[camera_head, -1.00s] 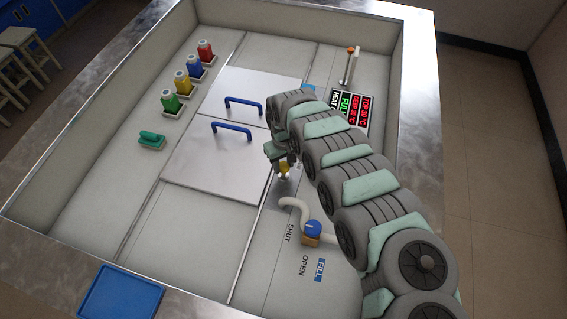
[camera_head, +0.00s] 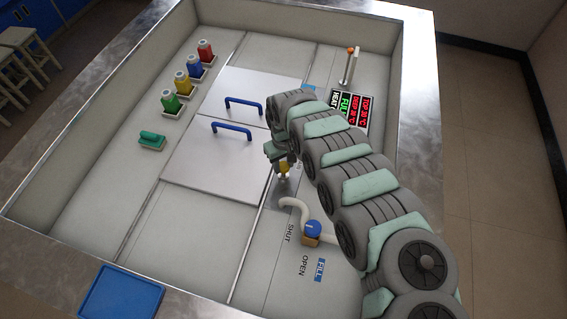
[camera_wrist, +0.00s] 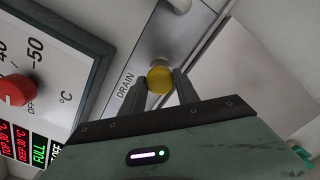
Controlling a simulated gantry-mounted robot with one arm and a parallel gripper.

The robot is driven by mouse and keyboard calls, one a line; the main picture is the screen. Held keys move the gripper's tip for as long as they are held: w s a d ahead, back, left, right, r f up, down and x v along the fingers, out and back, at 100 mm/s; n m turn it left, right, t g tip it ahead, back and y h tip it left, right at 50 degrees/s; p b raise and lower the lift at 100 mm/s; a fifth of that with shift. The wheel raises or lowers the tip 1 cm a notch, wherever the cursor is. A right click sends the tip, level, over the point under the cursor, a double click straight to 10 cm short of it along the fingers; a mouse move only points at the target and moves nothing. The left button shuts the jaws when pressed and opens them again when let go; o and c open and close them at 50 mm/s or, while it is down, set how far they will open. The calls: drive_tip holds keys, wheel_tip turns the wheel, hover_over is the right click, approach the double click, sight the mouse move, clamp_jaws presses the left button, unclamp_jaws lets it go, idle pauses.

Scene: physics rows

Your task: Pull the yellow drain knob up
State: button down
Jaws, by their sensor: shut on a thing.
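The yellow drain knob (camera_wrist: 160,79) sits between the two fingers of my gripper (camera_wrist: 157,90) in the wrist view, beside the "DRAIN" label. My gripper is shut on it. In the head view the knob (camera_head: 284,167) shows just below my gripper (camera_head: 281,161), with a metal stem or base under it. My arm hides part of the panel behind it. A metal fitting (camera_wrist: 158,62) shows just beyond the knob in the wrist view.
A blue fill tap (camera_head: 313,228) with a curved spout stands near the knob. Two lids with blue handles (camera_head: 232,129) lie to the left. Several coloured bottles (camera_head: 188,82) stand further left. A display (camera_head: 352,108) and an orange-tipped lever (camera_head: 350,66) lie behind my arm.

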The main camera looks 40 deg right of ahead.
wheel_tip(320, 180, up, 5)
drive_tip(key=p, duration=0.4)
drive_tip(key=shift+f, duration=0.3)
drive_tip(key=c, duration=0.9)
unclamp_jaws()
wheel_tip(320, 180, up, 11)
drive_tip(key=shift+f, duration=0.1)
